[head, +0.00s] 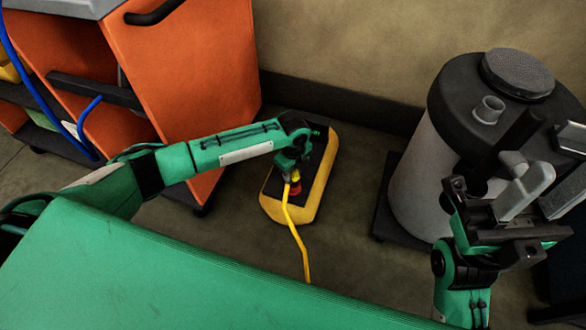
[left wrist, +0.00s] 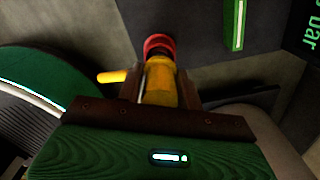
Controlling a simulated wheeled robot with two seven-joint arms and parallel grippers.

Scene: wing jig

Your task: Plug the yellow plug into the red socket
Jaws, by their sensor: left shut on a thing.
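The yellow plug (head: 296,176) is between the fingers of my left gripper (head: 291,172), which is shut on it. A yellow cable (head: 299,243) hangs from the plug. In the left wrist view the yellow plug (left wrist: 161,82) points at the red socket (left wrist: 158,44), and its front end meets or overlaps the red ring. How deep it sits I cannot tell. In the head view the red socket (head: 293,188) shows just below the plug, partly hidden by it. My right gripper (head: 510,240) is raised at the right, and its finger gap is unclear.
The yellow and black unit (head: 318,190) under the left gripper stands on the floor. An orange cart (head: 185,70) with blue hoses stands at the left. A grey drum with a black lid (head: 450,110) stands at the right. A green surface (head: 170,270) fills the front.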

